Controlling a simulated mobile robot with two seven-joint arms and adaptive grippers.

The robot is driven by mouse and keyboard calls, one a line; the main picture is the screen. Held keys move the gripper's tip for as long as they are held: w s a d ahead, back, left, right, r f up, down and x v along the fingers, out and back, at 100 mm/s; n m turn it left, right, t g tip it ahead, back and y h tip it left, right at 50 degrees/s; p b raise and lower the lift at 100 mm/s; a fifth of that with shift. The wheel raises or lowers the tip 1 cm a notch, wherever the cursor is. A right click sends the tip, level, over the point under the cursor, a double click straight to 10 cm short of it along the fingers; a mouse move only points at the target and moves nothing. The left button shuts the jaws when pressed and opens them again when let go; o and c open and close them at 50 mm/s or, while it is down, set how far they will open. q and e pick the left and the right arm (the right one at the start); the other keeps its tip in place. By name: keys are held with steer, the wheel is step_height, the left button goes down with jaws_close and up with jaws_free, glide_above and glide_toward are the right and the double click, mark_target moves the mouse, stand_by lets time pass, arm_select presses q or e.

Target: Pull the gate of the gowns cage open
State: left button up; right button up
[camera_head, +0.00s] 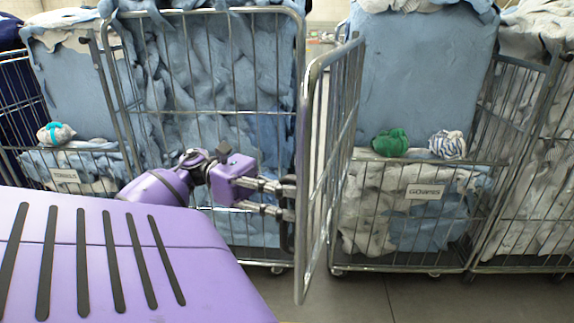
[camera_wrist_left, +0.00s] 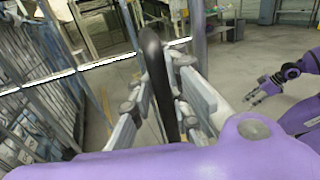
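The gowns cage stands right of centre in the head view, its front label (camera_head: 425,192) reading GOWNS. Its gate (camera_head: 325,160) is swung outward at the cage's left side, steeply angled toward me. My left gripper (camera_head: 280,200) is at the gate's dark upright handle (camera_head: 286,235). In the left wrist view the handle (camera_wrist_left: 155,75) stands between the left gripper's finger pads (camera_wrist_left: 165,95), which look shut on it. My right gripper (camera_wrist_left: 262,90) shows at the right of that view, fingers apart and empty. Exact pad contact is hard to see.
A cage of blue cloth (camera_head: 215,80) stands behind my left arm. Another labelled cage (camera_head: 65,177) is farther left, and a cage of pale cloth (camera_head: 545,180) at far right. Green (camera_head: 390,142) and striped (camera_head: 447,144) bundles sit in the gowns cage. Floor before it is clear.

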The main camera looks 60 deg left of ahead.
arm_select(q)
steer(key=o, duration=0.4)
steer(key=shift+w+r, duration=0.1)
steer(key=v, duration=1.2)
